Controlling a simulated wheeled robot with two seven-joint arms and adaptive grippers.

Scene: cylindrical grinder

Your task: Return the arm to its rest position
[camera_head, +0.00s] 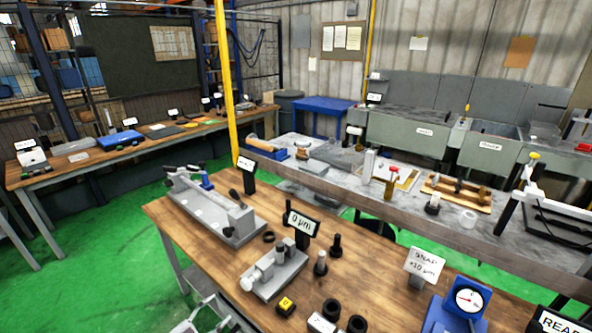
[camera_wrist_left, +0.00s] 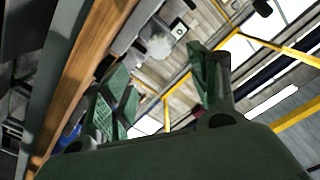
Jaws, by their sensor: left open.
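My left gripper (camera_head: 212,315) shows in part at the bottom edge of the head view, low in front of the near edge of the wooden workbench (camera_head: 160,208). In the left wrist view its two green fingers (camera_wrist_left: 160,88) stand wide apart with nothing between them. It is open and empty, and touches nothing that I can see. The wrist view is tilted and shows a wooden edge at left and the roof and yellow beams above. My right gripper is not in view.
On the workbench stand a grey measuring fixture (camera_head: 215,210), a 0 µm display (camera_head: 301,223), a blue dial gauge (camera_head: 458,308), a SNAP sign (camera_head: 424,264) and several dark rings and pins. A yellow post (camera_head: 225,90) rises behind. Green floor (camera_head: 110,225) is clear at left.

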